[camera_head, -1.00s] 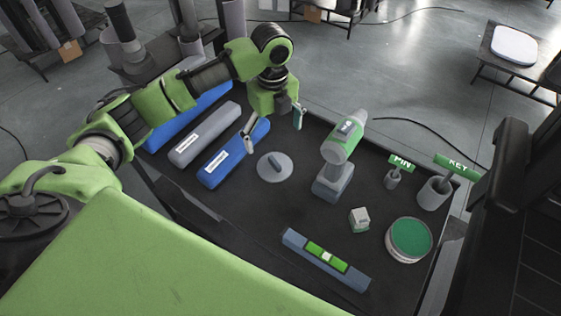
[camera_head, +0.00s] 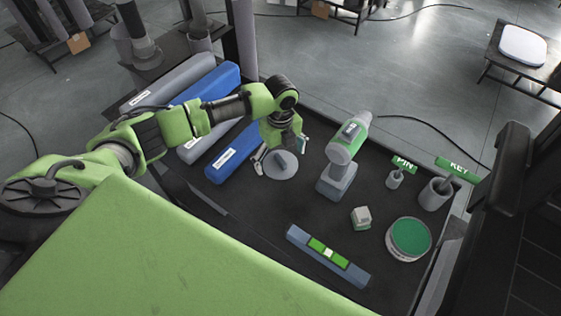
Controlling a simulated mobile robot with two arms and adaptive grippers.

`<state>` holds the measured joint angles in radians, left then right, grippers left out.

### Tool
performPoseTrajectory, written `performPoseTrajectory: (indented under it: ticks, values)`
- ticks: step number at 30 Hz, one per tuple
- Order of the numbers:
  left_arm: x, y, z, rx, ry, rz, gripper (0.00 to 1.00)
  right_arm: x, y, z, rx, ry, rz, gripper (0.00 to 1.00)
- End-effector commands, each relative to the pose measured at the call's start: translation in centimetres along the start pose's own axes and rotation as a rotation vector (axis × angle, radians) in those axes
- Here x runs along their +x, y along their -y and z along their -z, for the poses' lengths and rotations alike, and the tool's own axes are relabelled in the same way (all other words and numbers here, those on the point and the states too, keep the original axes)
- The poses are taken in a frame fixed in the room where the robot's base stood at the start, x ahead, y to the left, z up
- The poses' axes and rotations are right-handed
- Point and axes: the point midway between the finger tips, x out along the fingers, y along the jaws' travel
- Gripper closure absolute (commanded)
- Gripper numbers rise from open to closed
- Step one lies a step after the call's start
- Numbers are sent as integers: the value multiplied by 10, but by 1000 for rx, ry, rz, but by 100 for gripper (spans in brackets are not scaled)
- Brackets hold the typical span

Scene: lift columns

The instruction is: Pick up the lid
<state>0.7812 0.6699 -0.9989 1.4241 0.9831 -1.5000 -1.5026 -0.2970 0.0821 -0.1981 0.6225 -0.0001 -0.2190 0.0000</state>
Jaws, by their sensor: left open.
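The lid (camera_head: 283,170) is a round grey disc with a raised bar handle. It lies flat on the black table. My left gripper (camera_head: 281,151) is open above the lid's far side, with one finger to the left of the handle and one to the right. The gripper covers part of the lid's far edge and part of the handle. I cannot tell whether a finger touches the lid. My right gripper is not in view.
A blue labelled box (camera_head: 229,156) lies just left of the lid. A green-grey power drill (camera_head: 345,157) stands to its right. A level (camera_head: 327,254), small block (camera_head: 361,217), green-topped round tin (camera_head: 409,239), PIN holder (camera_head: 395,180) and KEY holder (camera_head: 434,193) are further right and nearer.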

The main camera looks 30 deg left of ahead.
Motion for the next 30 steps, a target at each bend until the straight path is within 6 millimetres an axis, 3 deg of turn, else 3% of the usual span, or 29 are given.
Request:
performPoseTrajectory:
  ticks: [2, 3, 13, 25, 30]
  values:
    - [0, 0, 0, 0, 0, 0, 8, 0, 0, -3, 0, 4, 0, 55]
    - [0, 0, 0, 0, 0, 0, 13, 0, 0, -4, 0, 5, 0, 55]
    - [0, 0, 0, 0, 0, -1, 99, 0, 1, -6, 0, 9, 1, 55]
    - [-1, 0, 0, 1, -1, -1, 100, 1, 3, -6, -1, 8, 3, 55]
    - [-12, 1, 0, 1, 0, 3, 100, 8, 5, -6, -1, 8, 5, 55]
